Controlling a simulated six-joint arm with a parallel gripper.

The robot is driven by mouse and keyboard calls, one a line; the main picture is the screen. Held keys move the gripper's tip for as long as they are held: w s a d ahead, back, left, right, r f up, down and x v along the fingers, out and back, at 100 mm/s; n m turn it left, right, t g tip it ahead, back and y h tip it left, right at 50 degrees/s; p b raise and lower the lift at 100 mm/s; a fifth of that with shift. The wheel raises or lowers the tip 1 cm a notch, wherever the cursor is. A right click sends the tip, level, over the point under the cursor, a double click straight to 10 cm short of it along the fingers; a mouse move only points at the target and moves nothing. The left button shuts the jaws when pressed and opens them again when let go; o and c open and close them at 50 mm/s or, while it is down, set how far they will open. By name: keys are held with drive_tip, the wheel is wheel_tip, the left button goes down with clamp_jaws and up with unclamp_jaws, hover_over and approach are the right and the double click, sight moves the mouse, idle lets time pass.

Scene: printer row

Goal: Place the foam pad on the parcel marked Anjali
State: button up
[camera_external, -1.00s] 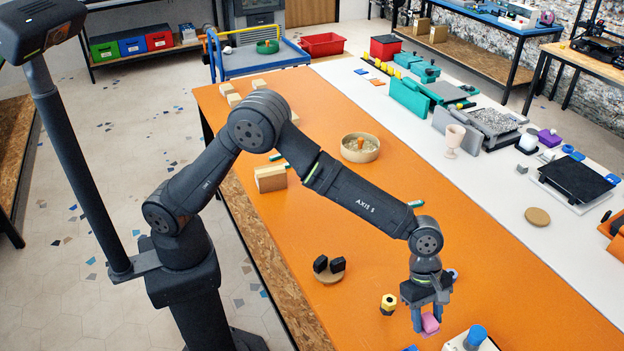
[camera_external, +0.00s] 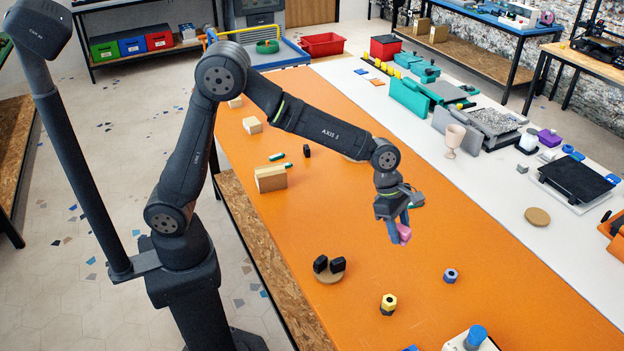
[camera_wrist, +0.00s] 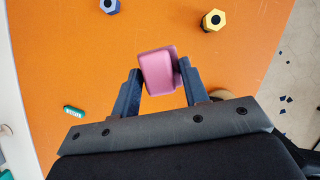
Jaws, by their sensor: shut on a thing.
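The pink foam pad (camera_external: 405,234) is held between the two fingers of my gripper (camera_external: 397,227), up above the orange table. In the wrist view the pad (camera_wrist: 158,70) sits slightly tilted between the fingertips, with a finger on each side. Three tan box-like parcels stand on the left side of the table: a larger one (camera_external: 270,179) nearest, a smaller one (camera_external: 252,125) behind it, and another (camera_external: 235,102) partly hidden by my arm. No name can be read on any of them. My gripper is to the right of the parcels, well apart from them.
A yellow hex piece (camera_external: 388,304) and a blue one (camera_external: 451,276) stand near the front. Two black pieces (camera_external: 329,264) stand on a round wooden disc. Green markers (camera_external: 277,156) lie behind the large parcel. The orange table's middle is mostly clear.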

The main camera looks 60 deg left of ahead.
drive_tip(key=a+r+n+t, duration=0.1)
drive_tip(key=a+r+n, duration=0.15)
drive_tip(key=a, duration=1.15)
drive_tip(key=n+t+y, duration=0.2)
drive_tip(key=n+y, duration=0.2)
drive_tip(key=n, duration=0.7)
hover_over(272, 169)
drive_tip(key=s, duration=0.2)
drive_tip(key=shift+m, duration=0.25)
drive_tip(key=f, duration=0.6)
drive_tip(key=shift+w+f, duration=0.2)
drive_tip(key=shift+f, duration=2.15)
drive_tip(key=shift+f, duration=0.1)
drive_tip(key=o, duration=0.5)
drive_tip(key=shift+f, duration=0.1)
drive_tip(key=o, duration=0.5)
drive_tip(key=shift+c, duration=0.2)
